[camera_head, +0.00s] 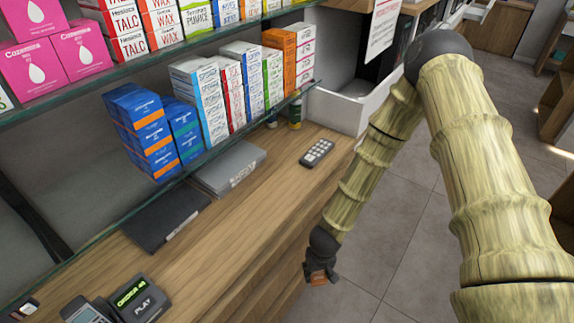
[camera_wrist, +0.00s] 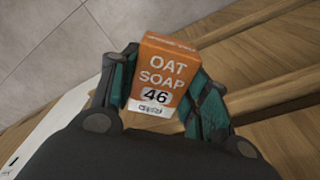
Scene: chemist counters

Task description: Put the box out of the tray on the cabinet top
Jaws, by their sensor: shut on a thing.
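An orange box labelled "OAT SOAP 46" (camera_wrist: 168,72) stands between the fingers of my gripper (camera_wrist: 163,92) in the wrist view. The teal-padded fingers are shut on its two sides. In the head view, my gripper (camera_head: 319,276) hangs at the lower middle, beside the front edge of the wooden cabinet top (camera_head: 245,215). Only a small orange-brown patch of the box (camera_head: 320,267) shows there. I cannot make out the tray for certain in either view.
On the cabinet top are a remote-like keypad (camera_head: 317,153), a grey closed case (camera_head: 229,168), a dark flat pad (camera_head: 165,215) and a payment terminal (camera_head: 138,300). A glass shelf with several boxes overhangs the back. The front middle of the top is clear.

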